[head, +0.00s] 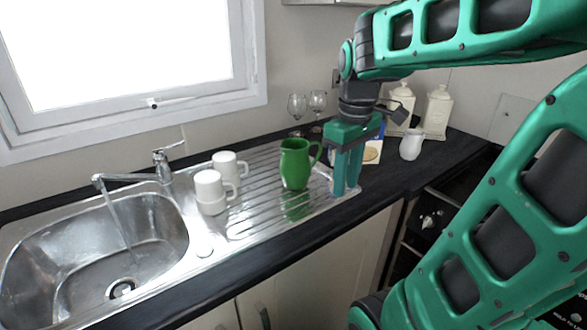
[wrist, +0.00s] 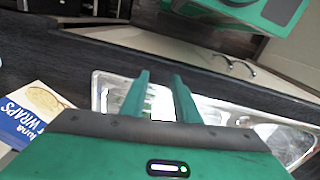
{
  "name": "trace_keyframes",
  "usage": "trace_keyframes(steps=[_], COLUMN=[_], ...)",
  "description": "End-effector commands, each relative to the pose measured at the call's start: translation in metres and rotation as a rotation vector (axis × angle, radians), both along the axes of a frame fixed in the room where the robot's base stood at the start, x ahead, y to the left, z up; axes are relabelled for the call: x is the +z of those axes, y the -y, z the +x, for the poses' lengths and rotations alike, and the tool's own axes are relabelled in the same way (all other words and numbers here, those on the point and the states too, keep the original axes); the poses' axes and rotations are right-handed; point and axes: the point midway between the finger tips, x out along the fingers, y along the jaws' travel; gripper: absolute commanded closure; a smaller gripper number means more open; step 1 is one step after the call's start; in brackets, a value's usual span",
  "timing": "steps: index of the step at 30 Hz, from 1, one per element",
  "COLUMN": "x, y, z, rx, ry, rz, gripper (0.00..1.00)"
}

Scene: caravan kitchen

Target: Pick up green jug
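The green jug (head: 296,165) stands upright on the ribbed metal draining board, with its handle to the right, towards my gripper. My gripper (head: 346,190) points down just right of the jug, its fingertips low near the right end of the draining board. In the wrist view, the two fingers of my gripper (wrist: 160,75) are apart with nothing seen between them. I cannot make out the jug in the wrist view.
White mugs (head: 210,190) stand left of the jug. Wine glasses (head: 297,105) are behind it. A white jug (head: 411,145), canisters (head: 437,112) and a wraps box (head: 373,148) stand behind and right of my gripper. The sink (head: 150,235) has running water.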

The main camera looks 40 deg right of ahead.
Motion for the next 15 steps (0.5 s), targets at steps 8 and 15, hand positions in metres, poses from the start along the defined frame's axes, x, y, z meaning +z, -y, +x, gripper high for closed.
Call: trace_keyframes(steps=[8, 15], x=[0.063, 0.092], y=[0.004, 0.001], z=[0.106, 0.158], rx=[0.733, 1.153], ry=[0.017, 0.026], rz=[-0.040, -0.065], gripper=[0.72, 0.72])
